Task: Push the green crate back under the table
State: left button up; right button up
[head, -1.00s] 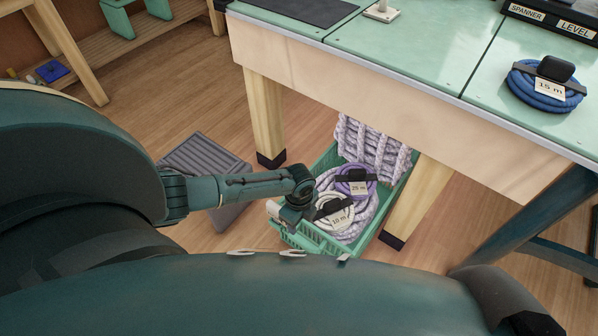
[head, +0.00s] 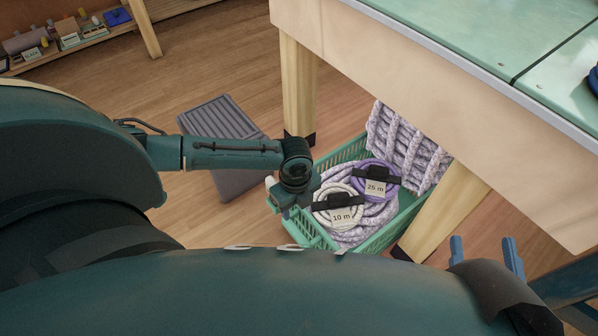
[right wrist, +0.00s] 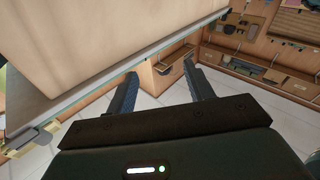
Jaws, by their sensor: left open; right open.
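The green crate (head: 383,236) stands on the floor between two wooden table legs. Its far part is under the table, and its near end sticks out in front. It holds a thick pale lilac rope (head: 404,150), a purple coil (head: 377,166) labelled 25 m and a white coil (head: 327,206) labelled 10 m. My left gripper (head: 288,204) is at the crate's near left corner, pointing down; its fingers are mostly hidden, and I cannot tell whether they touch the rim. My right gripper (head: 485,254) is open and empty, right of the crate; the right wrist view shows its fingers (right wrist: 163,88) apart.
The table (head: 480,110) overhangs the crate. Its near legs (head: 298,85) (head: 446,208) flank the crate closely. A grey ridged slab (head: 222,140) lies on the floor left of the crate. A low shelf (head: 85,40) stands at the back left.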

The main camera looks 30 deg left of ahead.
pick_arm(q)
jog(key=f+b, duration=0.1)
jog(key=f, duration=0.2)
jog(key=f+b, duration=0.2)
jog(key=f, duration=0.1)
jog(key=f+b, duration=0.2)
jog(key=f, duration=0.1)
jog(key=shift+s, duration=0.3)
notch_tip(320, 180, down, 4)
jog(key=shift+r+b, duration=0.25)
jog(key=shift+b, duration=0.65)
jog(key=shift+f, duration=0.4)
pick_arm(e)
jog(key=shift+w+a+r+n+t+y, duration=0.2)
jog(key=shift+w+r+n+t+y, duration=0.3)
jog(key=shift+y, duration=0.45)
jog(key=shift+w+a+r+n+t+y, duration=0.2)
jog(key=shift+w+r+n+y, duration=0.15)
jog(key=shift+r+y, duration=0.5)
pick_arm(q)
jog(key=shift+c, duration=0.5)
pick_arm(e)
jog(key=shift+f, duration=0.15)
pick_arm(q)
grip_shut()
